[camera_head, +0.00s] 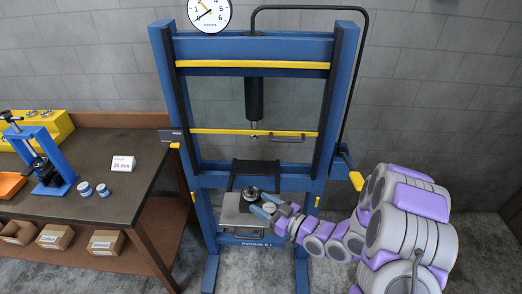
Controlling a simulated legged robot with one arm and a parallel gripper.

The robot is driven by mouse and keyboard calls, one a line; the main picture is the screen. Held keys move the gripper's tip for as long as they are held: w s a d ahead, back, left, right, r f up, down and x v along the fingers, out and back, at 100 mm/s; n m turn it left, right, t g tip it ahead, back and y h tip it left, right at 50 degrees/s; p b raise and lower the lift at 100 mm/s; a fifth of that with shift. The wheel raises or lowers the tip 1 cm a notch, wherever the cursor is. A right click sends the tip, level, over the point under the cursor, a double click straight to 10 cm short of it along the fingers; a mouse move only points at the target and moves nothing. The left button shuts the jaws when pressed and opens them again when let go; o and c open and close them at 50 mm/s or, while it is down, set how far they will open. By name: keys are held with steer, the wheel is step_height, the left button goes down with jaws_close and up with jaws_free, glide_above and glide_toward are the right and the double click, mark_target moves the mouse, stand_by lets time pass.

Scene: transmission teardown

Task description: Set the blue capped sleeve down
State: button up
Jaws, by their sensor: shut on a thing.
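My gripper (260,205) reaches in from the right over the plate on the press bed (231,214). It is shut on a small piece with a dark round top (250,192), which I take to be the blue capped sleeve. The fingers and the small size hide most of its side, so its blue colour is not clear. The piece is at or just above the plate. I cannot tell whether it touches.
The tall blue press frame (205,215) surrounds the plate, with its black ram (254,98) above. On the left, a bench (125,205) holds two small blue-and-white cylinders (93,189), a small blue press (48,165) and a "30 mm" card (122,163).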

steer(key=w+d+r+m+t+h, duration=0.3)
steer(key=w+r, duration=0.2)
steer(key=w, duration=0.2)
steer(key=w+d+r+m+t+h, duration=0.2)
steer(key=w+d+r+t+h, duration=0.15)
steer(key=w, duration=0.35)
steer(key=w+d+r+m+h, duration=0.2)
steer(key=d+r+m+h, duration=0.15)
steer(key=r, duration=0.25)
steer(key=w+d+r+m+h, duration=0.2)
steer(key=w+d+r+h, duration=0.15)
steer(key=r, duration=0.35)
steer(key=s+f, duration=0.4)
steer(key=f, duration=0.4)
steer(key=s+f+h, duration=0.1)
steer(key=s+f, duration=0.4)
steer(key=f, duration=0.3)
steer(key=shift+d+t, duration=0.25)
steer(key=shift+t, duration=0.2)
